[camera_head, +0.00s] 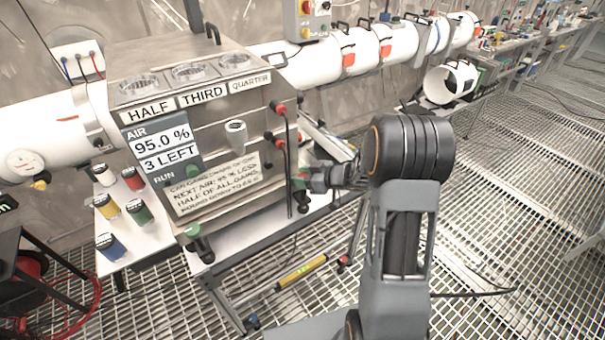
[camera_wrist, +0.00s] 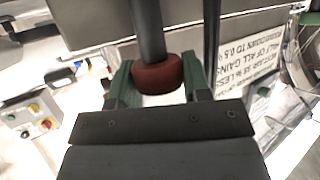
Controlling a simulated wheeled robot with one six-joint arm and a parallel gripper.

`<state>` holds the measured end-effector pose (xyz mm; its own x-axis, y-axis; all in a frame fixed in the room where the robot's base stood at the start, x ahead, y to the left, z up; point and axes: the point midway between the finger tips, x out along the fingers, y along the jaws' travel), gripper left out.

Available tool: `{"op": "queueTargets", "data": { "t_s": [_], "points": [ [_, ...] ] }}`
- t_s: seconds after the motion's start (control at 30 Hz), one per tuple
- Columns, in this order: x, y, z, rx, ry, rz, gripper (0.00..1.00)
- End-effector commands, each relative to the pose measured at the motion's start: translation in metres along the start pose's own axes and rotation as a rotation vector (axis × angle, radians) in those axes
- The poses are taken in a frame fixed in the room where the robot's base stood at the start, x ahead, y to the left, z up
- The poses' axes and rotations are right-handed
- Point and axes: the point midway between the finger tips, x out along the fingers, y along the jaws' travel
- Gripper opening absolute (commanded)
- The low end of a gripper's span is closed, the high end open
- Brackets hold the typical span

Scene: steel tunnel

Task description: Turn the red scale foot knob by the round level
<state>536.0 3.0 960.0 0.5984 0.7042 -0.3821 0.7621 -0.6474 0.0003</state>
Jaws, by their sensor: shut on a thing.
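A dark red, rounded knob (camera_wrist: 157,74) sits on a dark rod in the wrist view. The green fingers of my gripper (camera_wrist: 158,85) are on both sides of it, shut on it. In the head view my gripper (camera_head: 303,178) is at the right side of the steel machine (camera_head: 240,110), where the knob is mostly hidden by the fingers. I cannot make out a round level for certain, nor whether this knob is the scale foot.
Red-hubbed levers (camera_head: 279,108) hang on the machine's right side, close to my gripper. A green knob (camera_head: 196,232) is low at its front. Several coloured jars (camera_head: 107,206) stand left on the white table (camera_head: 150,250). A white pipe (camera_head: 310,63) runs behind. Grated floor lies open at right.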

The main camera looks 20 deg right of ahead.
Motion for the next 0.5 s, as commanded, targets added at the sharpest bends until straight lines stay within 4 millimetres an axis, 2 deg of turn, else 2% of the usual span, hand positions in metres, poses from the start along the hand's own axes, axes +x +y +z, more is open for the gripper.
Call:
{"op": "queueTargets", "data": {
  "t_s": [0.03, 0.5],
  "points": [
    [-0.0023, 0.0007, -0.0045, -0.01, -0.001, -0.03, 0.2],
    [-0.0011, -0.0008, -0.0017, -0.124, -0.002, -0.304, 0.2]
  ]
}}
